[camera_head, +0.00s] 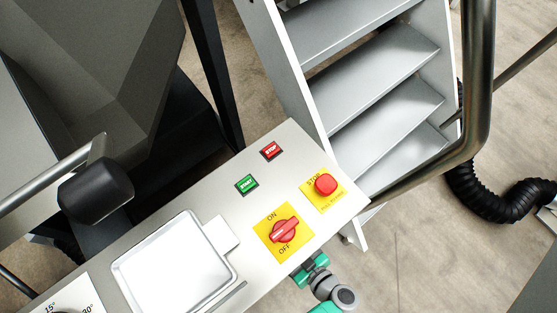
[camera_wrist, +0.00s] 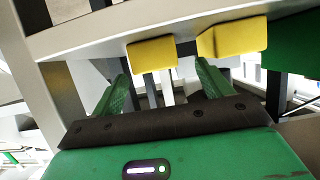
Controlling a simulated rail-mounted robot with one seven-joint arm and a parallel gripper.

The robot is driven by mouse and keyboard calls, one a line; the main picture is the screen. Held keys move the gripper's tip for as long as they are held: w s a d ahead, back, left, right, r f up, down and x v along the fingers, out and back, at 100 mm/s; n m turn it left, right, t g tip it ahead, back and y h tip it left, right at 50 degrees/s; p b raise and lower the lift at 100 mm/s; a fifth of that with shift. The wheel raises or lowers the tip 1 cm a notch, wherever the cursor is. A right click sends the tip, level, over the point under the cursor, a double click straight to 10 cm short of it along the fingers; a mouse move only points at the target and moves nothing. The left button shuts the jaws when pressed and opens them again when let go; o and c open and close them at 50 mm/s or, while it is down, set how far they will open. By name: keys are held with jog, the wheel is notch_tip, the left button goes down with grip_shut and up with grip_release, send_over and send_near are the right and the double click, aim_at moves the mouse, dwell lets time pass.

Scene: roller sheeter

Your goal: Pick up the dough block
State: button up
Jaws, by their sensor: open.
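I cannot make out the dough block in either view. My gripper (camera_wrist: 164,75) shows in the wrist view, with a green body, a dark front strip and two green fingers set well apart. It is open, and I see nothing held between the fingers. In the head view, only green and grey parts of my arm (camera_head: 322,281) show below the control panel; the gripper is not visible there.
The control panel (camera_head: 150,232) carries buttons, a red switch (camera_head: 284,230), a red stop knob (camera_head: 326,185) and an empty-looking white tray (camera_head: 172,265). Metal steps (camera_head: 380,110) with a handrail (camera_head: 478,80) stand behind. A black hose (camera_head: 490,200) lies on the floor at right.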

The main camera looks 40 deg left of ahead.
jog(key=shift+x, duration=0.95)
jog(key=b+x, duration=0.2)
jog(key=x, duration=0.3)
jog(key=shift+w, duration=0.25)
jog(key=shift+c, duration=0.2)
jog(key=c, duration=1.2)
notch_tip(320, 180, up, 4)
jog(key=p, duration=0.2)
jog(key=shift+p, duration=0.35)
jog(key=s+d, duration=0.3)
jog(key=d, duration=0.1)
jog(key=s+d+p, duration=0.1)
jog(key=s+d, duration=0.2)
jog(key=d, duration=0.1)
jog(key=s+d+r+p, duration=0.1)
jog(key=s+d, duration=0.2)
jog(key=d, duration=0.2)
jog(key=shift+s, duration=0.25)
